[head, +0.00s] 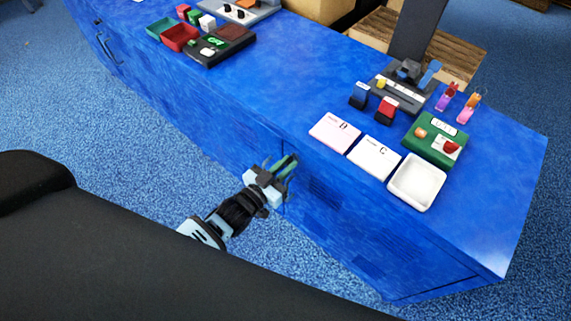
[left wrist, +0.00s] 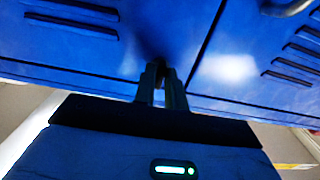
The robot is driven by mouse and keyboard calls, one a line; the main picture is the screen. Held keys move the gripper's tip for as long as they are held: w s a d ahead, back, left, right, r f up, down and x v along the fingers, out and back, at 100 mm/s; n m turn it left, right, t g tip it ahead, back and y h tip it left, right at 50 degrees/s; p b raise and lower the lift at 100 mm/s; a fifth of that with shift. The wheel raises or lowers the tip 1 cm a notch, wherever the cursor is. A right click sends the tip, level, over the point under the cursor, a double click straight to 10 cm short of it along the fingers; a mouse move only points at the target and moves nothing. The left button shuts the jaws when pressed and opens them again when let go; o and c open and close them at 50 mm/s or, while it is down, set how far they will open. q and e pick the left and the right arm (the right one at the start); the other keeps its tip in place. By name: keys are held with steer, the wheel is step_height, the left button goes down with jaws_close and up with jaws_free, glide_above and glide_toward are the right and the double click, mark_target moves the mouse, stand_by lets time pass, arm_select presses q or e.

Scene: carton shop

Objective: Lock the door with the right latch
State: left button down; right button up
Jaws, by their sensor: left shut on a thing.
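The blue cabinet front (head: 225,150) has doors with slotted vents, parted by a vertical seam. My left gripper (head: 284,168) is up against this front near the seam, below the worktop edge. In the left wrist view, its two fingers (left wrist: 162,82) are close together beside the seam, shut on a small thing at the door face. This appears to be the latch, mostly hidden between the fingers. The door (left wrist: 75,50) looks flush with its neighbour (left wrist: 250,60). My right gripper is not in view.
The blue worktop (head: 290,85) carries labelled cards (head: 335,132), a white tray (head: 417,181), a green board (head: 434,137), stamps and bins. A grey handle (left wrist: 288,8) shows on the neighbouring panel. Blue carpet in front is free.

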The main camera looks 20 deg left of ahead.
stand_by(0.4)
arm_select(q)
steer(key=c, duration=1.5)
jaws_free()
steer(key=shift+c, duration=0.2)
steer(key=v, duration=0.7)
steer(key=shift+s+a, duration=0.15)
steer(key=shift+s, duration=0.2)
